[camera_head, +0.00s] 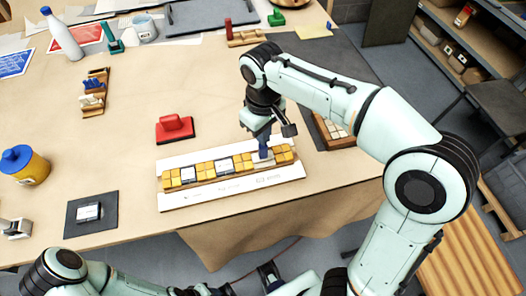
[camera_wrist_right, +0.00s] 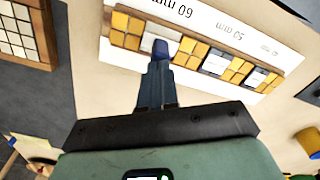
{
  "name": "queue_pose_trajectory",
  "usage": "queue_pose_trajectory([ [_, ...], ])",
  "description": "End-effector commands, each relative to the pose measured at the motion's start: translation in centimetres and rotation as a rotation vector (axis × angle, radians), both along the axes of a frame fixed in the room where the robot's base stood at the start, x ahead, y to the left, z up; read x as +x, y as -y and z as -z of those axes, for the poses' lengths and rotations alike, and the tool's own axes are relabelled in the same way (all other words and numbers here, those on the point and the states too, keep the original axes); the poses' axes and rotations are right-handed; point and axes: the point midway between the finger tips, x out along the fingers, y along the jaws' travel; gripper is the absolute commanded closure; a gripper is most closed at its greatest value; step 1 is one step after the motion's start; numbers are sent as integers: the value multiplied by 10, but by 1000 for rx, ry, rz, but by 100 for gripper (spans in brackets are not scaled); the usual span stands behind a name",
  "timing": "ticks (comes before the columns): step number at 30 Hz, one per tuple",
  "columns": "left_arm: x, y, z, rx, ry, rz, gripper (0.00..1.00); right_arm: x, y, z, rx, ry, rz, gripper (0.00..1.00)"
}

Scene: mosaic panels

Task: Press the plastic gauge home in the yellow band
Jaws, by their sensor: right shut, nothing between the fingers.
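The yellow band (camera_head: 205,168) is a row of yellow tiles on a white strip near the table's front edge; it also shows in the right wrist view (camera_wrist_right: 190,52). Two grey-framed pale pieces (camera_head: 187,174) (camera_head: 224,165) sit in it. A whitish piece, seemingly the plastic gauge (camera_wrist_right: 132,41), lies in the band near its right end in the head view. My right gripper (camera_head: 264,152) is shut and empty, with its blue fingertips (camera_wrist_right: 160,48) at this piece and partly hiding it. I cannot tell whether they touch or if the piece is flush.
A red-handled block (camera_head: 175,128) stands behind the band. A dark pad (camera_head: 78,225) with a small grey piece lies at left, near a yellow jar (camera_head: 24,166). A tile tray (camera_head: 333,132) is right of the gripper.

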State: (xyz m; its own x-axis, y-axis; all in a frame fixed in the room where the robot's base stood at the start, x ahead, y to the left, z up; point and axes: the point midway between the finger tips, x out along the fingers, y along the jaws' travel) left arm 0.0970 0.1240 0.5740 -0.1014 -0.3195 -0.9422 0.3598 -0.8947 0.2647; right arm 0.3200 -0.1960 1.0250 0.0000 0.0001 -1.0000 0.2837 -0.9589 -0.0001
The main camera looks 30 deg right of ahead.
Motion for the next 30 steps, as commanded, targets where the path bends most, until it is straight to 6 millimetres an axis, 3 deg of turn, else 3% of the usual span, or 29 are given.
queue_pose_trajectory([
  [30, -4, 0, 11, 0, -4, 0, 57, 0, 0, 16, 0, 0, 0, 100],
])
